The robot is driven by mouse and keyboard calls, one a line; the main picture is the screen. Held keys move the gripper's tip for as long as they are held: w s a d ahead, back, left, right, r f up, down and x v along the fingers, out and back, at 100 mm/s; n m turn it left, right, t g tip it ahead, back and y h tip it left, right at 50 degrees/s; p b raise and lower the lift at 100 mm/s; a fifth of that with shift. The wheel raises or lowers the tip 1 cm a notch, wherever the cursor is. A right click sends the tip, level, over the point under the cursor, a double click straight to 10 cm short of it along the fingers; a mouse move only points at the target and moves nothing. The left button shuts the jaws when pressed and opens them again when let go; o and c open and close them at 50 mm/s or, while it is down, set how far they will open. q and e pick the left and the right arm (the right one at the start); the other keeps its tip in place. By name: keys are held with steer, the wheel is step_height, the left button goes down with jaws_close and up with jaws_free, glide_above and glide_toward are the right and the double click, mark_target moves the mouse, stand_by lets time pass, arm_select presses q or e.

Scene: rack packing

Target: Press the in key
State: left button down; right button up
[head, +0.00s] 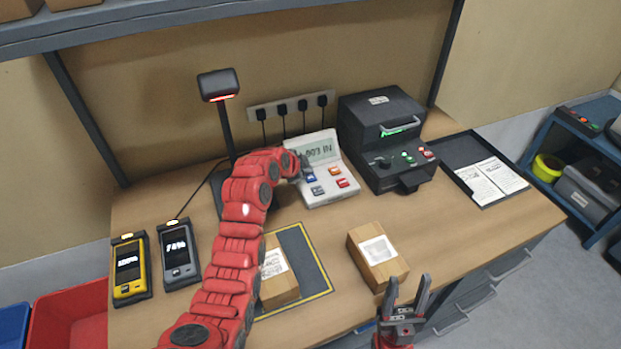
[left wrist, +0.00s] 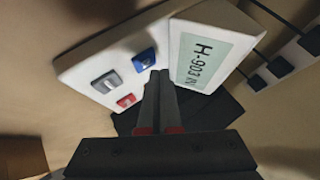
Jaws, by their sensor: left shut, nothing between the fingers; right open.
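A white key terminal (head: 330,196) stands at the back of the bench. Its screen (head: 318,152) reads something like "H-903 IN" in the left wrist view (left wrist: 203,62). It has a blue key (head: 311,178), a grey key (head: 317,190), an orange key (head: 334,171) and a red key (head: 342,183). I cannot read the key labels, so I cannot tell which is the in key. My left gripper (head: 306,172) is shut and empty over the terminal. In the left wrist view its tips lie beside the blue key (left wrist: 144,59); the orange key is hidden. My right gripper (head: 407,290) is open and empty at the bench's front.
Right of the terminal stands a black machine (head: 385,110), then a dark tray (head: 465,150) with papers. A scanner lamp (head: 218,85) stands behind my left arm. Cardboard boxes (head: 385,270) and handheld devices (head: 130,270) lie on the bench.

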arm_select(q)
steer(key=shift+r, duration=0.15)
steer(key=shift+r+b, duration=0.3)
steer(key=shift+r, duration=2.1)
